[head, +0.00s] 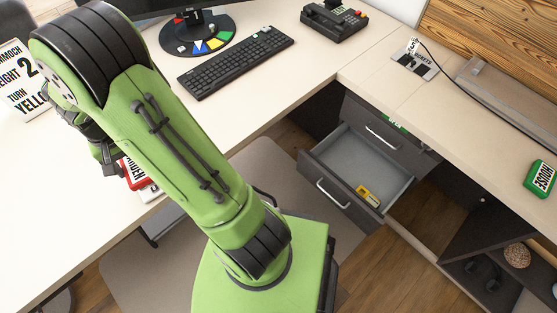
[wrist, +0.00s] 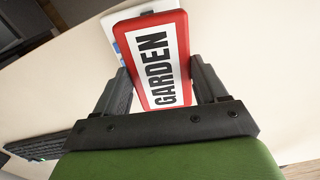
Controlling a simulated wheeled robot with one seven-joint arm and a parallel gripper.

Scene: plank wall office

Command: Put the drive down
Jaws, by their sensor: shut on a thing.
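The drive is a red block with a white face lettered GARDEN (wrist: 152,72). In the wrist view it sits between the two dark fingers of my gripper (wrist: 161,78), which is shut on its sides. In the head view the drive's red edge (head: 140,181) shows at the left of my arm, over the pale desk (head: 60,205); my arm hides much of it. I cannot tell whether it touches the desk. A white item with a blue patch (wrist: 118,45) shows behind the drive in the wrist view, mostly hidden.
A keyboard (head: 236,62), a monitor stand with coloured pieces (head: 180,45) and a phone (head: 333,20) stand on the desk. A lettered card (head: 20,85) stands at left. An open drawer (head: 345,150) holds a yellow item (head: 368,196). A green HOUSE block (head: 541,179) lies at right. The front-left desk is clear.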

